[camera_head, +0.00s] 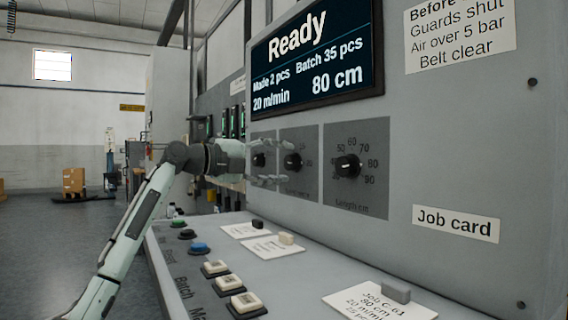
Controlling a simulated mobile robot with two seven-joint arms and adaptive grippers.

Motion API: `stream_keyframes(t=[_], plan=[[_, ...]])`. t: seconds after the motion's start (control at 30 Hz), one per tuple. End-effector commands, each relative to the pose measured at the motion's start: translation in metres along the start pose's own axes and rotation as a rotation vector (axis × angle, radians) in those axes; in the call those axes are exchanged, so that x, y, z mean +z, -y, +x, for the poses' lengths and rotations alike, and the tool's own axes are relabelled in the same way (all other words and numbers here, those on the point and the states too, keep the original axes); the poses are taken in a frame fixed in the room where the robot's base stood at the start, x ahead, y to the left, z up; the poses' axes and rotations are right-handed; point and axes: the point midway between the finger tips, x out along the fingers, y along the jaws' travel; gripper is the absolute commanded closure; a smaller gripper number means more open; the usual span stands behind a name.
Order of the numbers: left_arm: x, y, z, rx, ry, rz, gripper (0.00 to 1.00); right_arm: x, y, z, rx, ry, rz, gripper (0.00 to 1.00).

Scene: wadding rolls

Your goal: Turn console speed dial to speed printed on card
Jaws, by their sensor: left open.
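The console (450,150) carries three black dials in a row. The leftmost dial (258,160) is partly behind my left gripper (276,164), and its label is hidden. The middle dial (292,161) has a partly covered label. The right dial (348,166) is labelled Length cm. My left gripper is open and empty, its fingers pointing right in front of the left and middle dials; contact cannot be told. The job card (362,303) on the desk reads Job C-61, 80 cm, 20 m/min; its pieces line is partly cut off. The display (316,50) reads Ready, 20 m/min, 80 cm, Batch 35 pcs.
The sloping desk (300,285) below has green, black, blue and cream buttons (246,304) near its left edge. More cards (272,248) lie under small blocks. A grey block (396,290) sits on the job card. Boxes (73,181) stand far off at left; the floor there is open.

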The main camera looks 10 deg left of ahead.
Motion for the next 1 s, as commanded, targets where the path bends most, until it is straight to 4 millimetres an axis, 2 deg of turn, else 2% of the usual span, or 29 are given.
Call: stream_keyframes(t=[0.3, 0.5, 0.67, 1.0], plan=[[0.001, -0.001, -0.068, 0.002, 0.004, 0.002, 0.44, 0.000, 0.000, 0.000, 0.001, 0.000, 0.001, 0.60], [0.001, -0.001, -0.097, 0.003, 0.003, 0.002, 0.44, 0.000, -0.001, 0.000, 0.001, 0.000, 0.001, 0.60], [0.000, 0.000, -0.106, 0.001, 0.001, 0.001, 0.44, 0.000, -0.001, 0.000, 0.001, 0.000, 0.001, 0.60], [0.000, 0.000, -0.107, 0.001, 0.001, 0.001, 0.44, 0.000, -0.001, 0.000, 0.002, -0.001, 0.001, 0.60]])
